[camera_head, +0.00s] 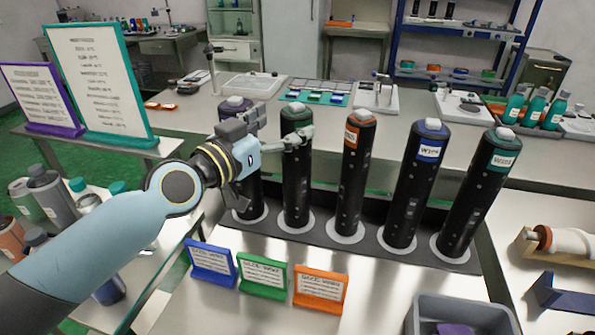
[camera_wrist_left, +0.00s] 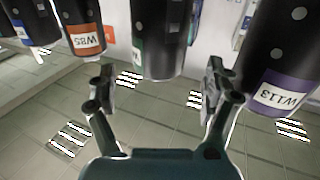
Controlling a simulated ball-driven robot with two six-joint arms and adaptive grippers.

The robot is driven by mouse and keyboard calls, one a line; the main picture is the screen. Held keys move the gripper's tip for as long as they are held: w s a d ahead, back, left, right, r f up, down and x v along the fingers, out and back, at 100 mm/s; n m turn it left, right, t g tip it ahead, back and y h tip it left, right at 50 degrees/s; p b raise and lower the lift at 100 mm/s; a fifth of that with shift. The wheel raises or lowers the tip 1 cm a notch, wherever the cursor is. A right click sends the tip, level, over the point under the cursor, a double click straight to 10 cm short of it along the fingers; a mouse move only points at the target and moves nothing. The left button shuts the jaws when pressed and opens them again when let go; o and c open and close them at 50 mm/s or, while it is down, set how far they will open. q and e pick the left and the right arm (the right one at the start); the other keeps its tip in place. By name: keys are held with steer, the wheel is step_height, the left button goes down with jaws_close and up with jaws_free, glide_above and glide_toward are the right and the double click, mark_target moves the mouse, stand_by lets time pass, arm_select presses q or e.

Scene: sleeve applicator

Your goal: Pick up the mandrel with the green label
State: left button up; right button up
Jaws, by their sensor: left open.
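Several tall black mandrels stand in a row on the table. The second from the left in the head view (camera_head: 296,185) is the middle one in the left wrist view (camera_wrist_left: 158,40), where a green label edge shows at its side. Its label is hidden in the head view. My left gripper (camera_head: 283,127) is open, with its fingers (camera_wrist_left: 160,88) on either side of that mandrel; I cannot tell whether they touch it. The far-right mandrel (camera_head: 475,195) has a teal-green label. My right gripper is not in view.
A purple-labelled mandrel (camera_wrist_left: 280,75) and an orange-labelled mandrel (camera_head: 352,175) stand close on either side. A blue-labelled mandrel (camera_head: 415,190) stands further right. Small sign cards (camera_head: 263,273) and a grey bin (camera_head: 460,312) are in front.

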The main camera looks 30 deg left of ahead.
mark_target(306, 107)
arm_select(q)
steer(key=w, duration=0.4)
steer(key=shift+d+r, duration=0.35)
steer(key=shift+w, duration=0.35)
steer(key=shift+s, duration=0.15)
steer(key=shift+c, duration=0.3)
steer(key=c, duration=1.6)
jaws_close()
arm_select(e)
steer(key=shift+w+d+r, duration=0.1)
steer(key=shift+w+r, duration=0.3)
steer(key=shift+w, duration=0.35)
arm_select(q)
steer(key=shift+p, duration=0.3)
